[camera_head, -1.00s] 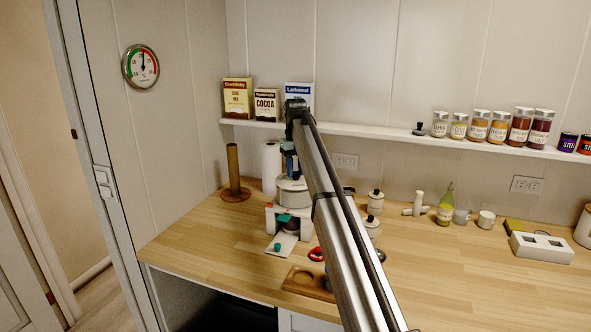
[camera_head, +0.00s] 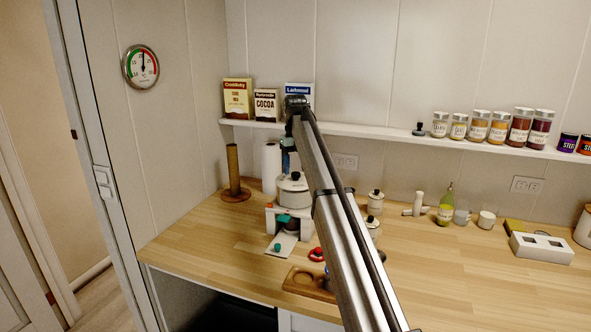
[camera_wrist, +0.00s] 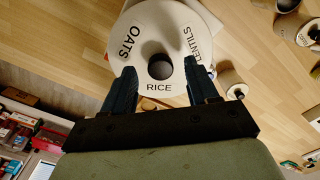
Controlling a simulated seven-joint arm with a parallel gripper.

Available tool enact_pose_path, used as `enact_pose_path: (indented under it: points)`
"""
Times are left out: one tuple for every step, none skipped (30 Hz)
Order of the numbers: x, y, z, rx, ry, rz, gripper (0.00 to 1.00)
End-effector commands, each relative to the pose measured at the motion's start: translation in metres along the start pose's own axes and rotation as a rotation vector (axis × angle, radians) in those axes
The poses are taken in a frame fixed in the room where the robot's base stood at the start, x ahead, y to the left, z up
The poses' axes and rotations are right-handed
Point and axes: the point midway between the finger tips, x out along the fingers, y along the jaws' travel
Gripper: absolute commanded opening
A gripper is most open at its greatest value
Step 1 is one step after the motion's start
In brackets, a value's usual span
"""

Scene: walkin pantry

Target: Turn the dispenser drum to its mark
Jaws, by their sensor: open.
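The dispenser drum (camera_head: 294,191) is a round white drum on a white stand (camera_head: 306,224) at the left of the counter. In the wrist view, the drum (camera_wrist: 160,18) shows the labels OATS, LENTILS and RICE, with RICE nearest my gripper. A dark grey round knob (camera_wrist: 160,67) stands at its centre. My gripper (camera_wrist: 160,72) is open, with one dark blue finger on each side of the knob and visible gaps between. A teal part (camera_head: 283,218) sits under the drum. I cannot make out the mark.
A white plate with a teal knob (camera_head: 277,247) lies before the stand. A red ring-shaped item (camera_head: 317,254) and a wooden board (camera_head: 308,284) are nearby. A paper roll (camera_head: 271,168) stands behind. A lidded canister (camera_head: 375,203) is to the right. The counter's front left is clear.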

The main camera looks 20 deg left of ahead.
Motion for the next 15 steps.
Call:
enact_pose_path:
  points:
    - [-0.009,0.0,0.001,0.0,-0.002,0.0,0.59]
    - [-0.015,0.0,0.001,0.0,-0.002,0.0,0.59]
    - [-0.022,0.0,0.001,0.0,-0.001,0.0,0.59]
    - [-0.028,0.0,0.002,0.0,-0.001,0.0,0.59]
    - [-0.033,0.0,0.002,0.0,-0.001,0.0,0.59]
    - [-0.042,0.0,0.002,0.0,-0.002,0.0,0.59]
    - [-0.048,0.0,0.002,0.0,-0.002,0.0,0.59]
    - [-0.054,0.0,0.002,0.0,-0.002,0.0,0.59]
    - [-0.062,0.0,0.002,0.0,-0.001,0.0,0.59]
    - [-0.068,0.0,0.002,0.0,-0.001,0.0,0.59]
    - [-0.073,0.0,0.002,0.0,-0.001,0.0,0.59]
    - [-0.081,0.0,0.002,0.0,-0.002,0.0,0.59]
    - [-0.086,0.0,0.002,0.0,-0.002,0.0,0.59]
    - [-0.091,0.0,0.002,0.0,-0.001,0.0,0.59]
    - [-0.097,0.0,0.001,0.0,0.0,0.0,0.59]
